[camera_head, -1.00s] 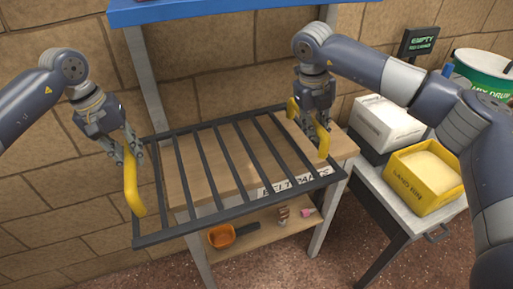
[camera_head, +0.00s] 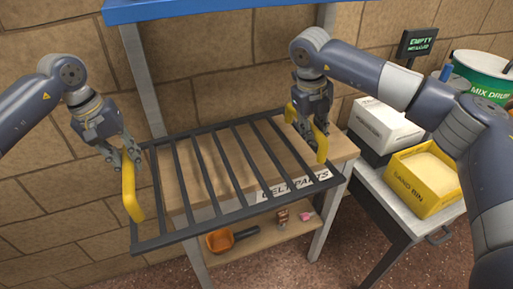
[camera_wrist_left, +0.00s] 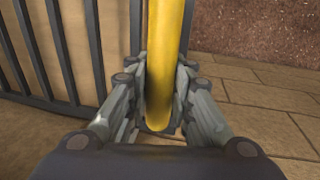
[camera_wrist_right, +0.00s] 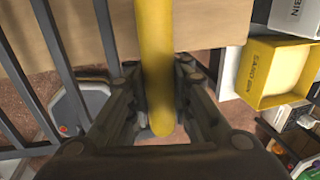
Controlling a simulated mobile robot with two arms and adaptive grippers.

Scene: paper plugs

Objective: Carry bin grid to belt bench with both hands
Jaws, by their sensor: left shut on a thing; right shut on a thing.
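The bin grid (camera_head: 203,165) is a dark barred frame with a yellow handle at each end. It lies level in the head view, over the wooden top of the belt bench (camera_head: 258,150), and its left end sticks out past the bench. I cannot tell whether it touches the top. My left gripper (camera_head: 127,160) is shut on the left yellow handle (camera_wrist_left: 165,60). My right gripper (camera_head: 315,125) is shut on the right yellow handle (camera_wrist_right: 158,70). The bench's front label reads "BELT PARTS" and is partly covered by the grid.
A lower shelf holds an orange scoop (camera_head: 220,240) and small items. To the right, a side table (camera_head: 400,225) carries a yellow sand bin (camera_head: 422,195) and a white box (camera_head: 385,125). A green mix drum (camera_head: 485,75) stands behind. A blue beam (camera_head: 215,8) crosses above the bench.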

